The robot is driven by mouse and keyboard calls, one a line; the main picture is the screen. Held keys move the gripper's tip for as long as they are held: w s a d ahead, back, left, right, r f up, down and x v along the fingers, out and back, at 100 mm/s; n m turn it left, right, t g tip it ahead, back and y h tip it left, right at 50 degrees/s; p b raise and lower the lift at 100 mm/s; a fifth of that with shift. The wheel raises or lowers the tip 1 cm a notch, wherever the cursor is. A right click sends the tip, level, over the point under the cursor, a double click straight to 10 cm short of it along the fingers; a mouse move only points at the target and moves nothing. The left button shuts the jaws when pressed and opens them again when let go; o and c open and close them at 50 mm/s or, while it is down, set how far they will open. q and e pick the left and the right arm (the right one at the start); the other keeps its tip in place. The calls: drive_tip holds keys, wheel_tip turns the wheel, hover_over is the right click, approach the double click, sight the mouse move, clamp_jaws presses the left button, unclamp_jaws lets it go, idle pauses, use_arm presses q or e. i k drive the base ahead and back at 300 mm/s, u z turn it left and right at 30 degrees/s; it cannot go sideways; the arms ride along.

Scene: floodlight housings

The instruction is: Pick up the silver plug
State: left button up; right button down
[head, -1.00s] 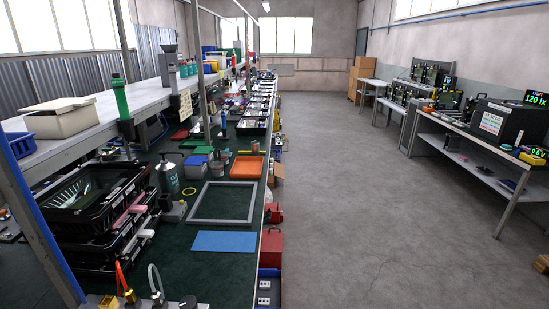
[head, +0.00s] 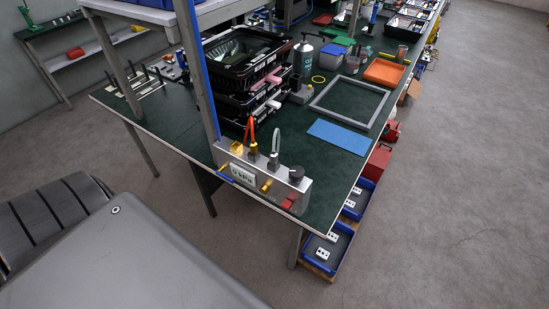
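I cannot make out the silver plug for certain. A grey pressure box (head: 270,189) with a "0 kPa" display stands at the near end of the green-topped bench (head: 340,165). A pale looped hose ends in a small grey fitting (head: 273,162) on the box; I cannot tell whether that fitting is the plug. A black knob and a red part are at the box's right end. Neither gripper shows in the head view.
Stacked black crates (head: 240,60), a grey frame (head: 350,105), a blue mat (head: 338,136) and an orange tray (head: 384,72) are on the bench. A bench post stands left of the box. Blue bins (head: 327,248) sit low by the near corner. Floor at right is clear.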

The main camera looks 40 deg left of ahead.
sight(273, 156)
drive_tip(key=z, duration=0.65)
drive_tip(key=k, duration=0.7)
drive_tip(key=u, duration=0.05)
